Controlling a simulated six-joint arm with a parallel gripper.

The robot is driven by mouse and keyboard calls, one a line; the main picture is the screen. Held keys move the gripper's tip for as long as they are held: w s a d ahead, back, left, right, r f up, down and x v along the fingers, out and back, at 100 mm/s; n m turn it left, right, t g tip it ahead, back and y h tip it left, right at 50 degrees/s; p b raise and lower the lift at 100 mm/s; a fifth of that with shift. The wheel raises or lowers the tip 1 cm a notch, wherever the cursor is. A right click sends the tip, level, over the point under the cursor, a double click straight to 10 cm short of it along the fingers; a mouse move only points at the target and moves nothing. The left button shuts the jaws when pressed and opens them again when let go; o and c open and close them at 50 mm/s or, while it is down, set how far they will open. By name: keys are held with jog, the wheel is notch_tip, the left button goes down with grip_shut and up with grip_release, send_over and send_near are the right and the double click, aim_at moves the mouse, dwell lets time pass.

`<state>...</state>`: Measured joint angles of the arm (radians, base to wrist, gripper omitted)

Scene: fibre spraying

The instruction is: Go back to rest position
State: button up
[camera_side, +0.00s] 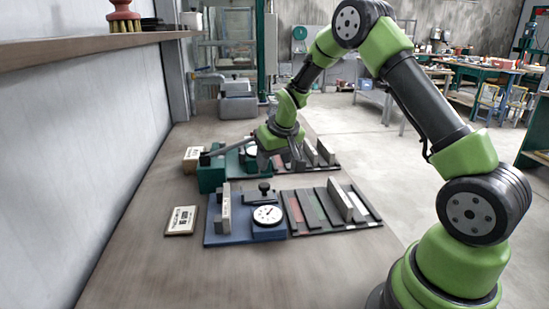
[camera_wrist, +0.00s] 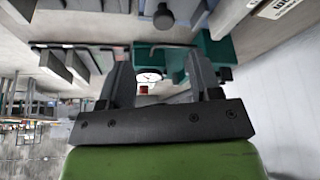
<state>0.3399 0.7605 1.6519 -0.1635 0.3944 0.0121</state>
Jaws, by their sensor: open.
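My gripper shows in the wrist view (camera_wrist: 162,78) with its two dark fingers apart and nothing held between them. In the side view my gripper is over the far part of the bench, close to the green fixture (camera_side: 210,176), and its fingertips are hard to make out. The green fixture also shows beyond the fingers in the wrist view (camera_wrist: 176,62), with a white dial (camera_wrist: 148,77) visible in the gap. Whether the fingers touch anything there I cannot tell.
Nearer on the bench (camera_side: 150,270) stand a blue fixture (camera_side: 235,235) with a white dial gauge (camera_side: 267,214) and a slotted rack (camera_side: 310,222) holding upright plates. A label plate (camera_side: 181,220) lies left. A wall shelf (camera_side: 90,48) holds a brush (camera_side: 124,15). The bench front is clear.

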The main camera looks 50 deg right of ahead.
jog(key=s+a+r+t+y, duration=0.1)
jog(key=s+a+r, duration=0.3)
jog(key=r, duration=0.3)
jog(key=s+a+r+t, duration=0.1)
jog(key=s+a+r, duration=0.35)
jog(key=r, duration=0.25)
jog(key=s+a+r+y, duration=0.1)
jog(key=s+a, duration=0.3)
jog(key=s, duration=0.4)
jog(key=s+a+r+t+y, duration=0.1)
jog(key=s+a+r, duration=0.2)
jog(key=s, duration=0.5)
jog(key=shift+a+n+y, duration=0.3)
jog(key=shift+a+y, duration=0.1)
jog(key=shift+a, duration=0.3)
